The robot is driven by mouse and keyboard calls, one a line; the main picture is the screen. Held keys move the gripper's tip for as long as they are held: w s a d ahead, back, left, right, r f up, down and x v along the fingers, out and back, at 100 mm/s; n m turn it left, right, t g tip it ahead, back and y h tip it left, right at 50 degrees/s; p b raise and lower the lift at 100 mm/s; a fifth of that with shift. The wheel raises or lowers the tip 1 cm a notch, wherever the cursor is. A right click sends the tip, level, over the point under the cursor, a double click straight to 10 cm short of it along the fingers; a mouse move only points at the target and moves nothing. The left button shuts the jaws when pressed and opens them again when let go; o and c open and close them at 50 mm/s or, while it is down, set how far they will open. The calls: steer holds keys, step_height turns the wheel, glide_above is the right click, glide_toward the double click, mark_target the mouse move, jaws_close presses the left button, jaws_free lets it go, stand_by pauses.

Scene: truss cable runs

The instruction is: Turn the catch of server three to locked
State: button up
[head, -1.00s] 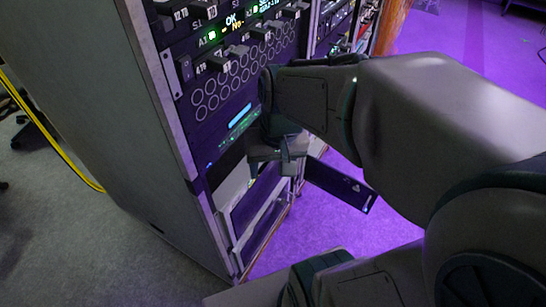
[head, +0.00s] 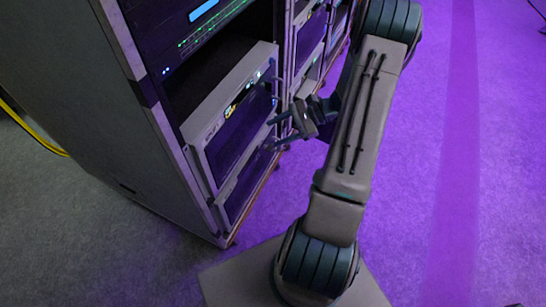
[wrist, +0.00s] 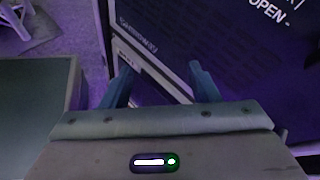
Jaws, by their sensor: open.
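A grey server with a dark front and a small lit display (head: 232,110) sits in the lower part of the rack in the head view; I cannot read which server it is. Another dark-fronted unit (head: 243,187) is below it. My gripper (head: 270,133) is open and empty, its fingers pointing left at the server fronts. In the wrist view the open fingers (wrist: 160,75) face a dark panel (wrist: 215,40) with white lettering, including "OPEN". A pale strip with small print (wrist: 135,62) is beside the panel. I cannot make out the catch in either view.
The rack's grey side (head: 75,90) stands on the left, with a lit unit (head: 200,20) above the server. More racks (head: 310,45) continue behind. The purple-lit floor (head: 480,150) at right is clear.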

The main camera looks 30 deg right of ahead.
steer(key=d+f+m+t+h+b, duration=0.1)
steer(key=d+f+m+t+b, duration=0.4)
steer(key=f, duration=0.7)
steer(key=d+f+m+t+h+b, duration=0.1)
steer(key=d+f+m+t+b, duration=0.2)
steer(key=d+f+m+t, duration=0.6)
steer(key=w+a+f+n+g+b, duration=0.2)
steer(key=w+a+n+g+b, duration=0.1)
steer(key=w+a, duration=0.7)
steer(key=shift+a+f, duration=0.15)
steer(key=shift+a, duration=0.3)
steer(key=c, duration=1)
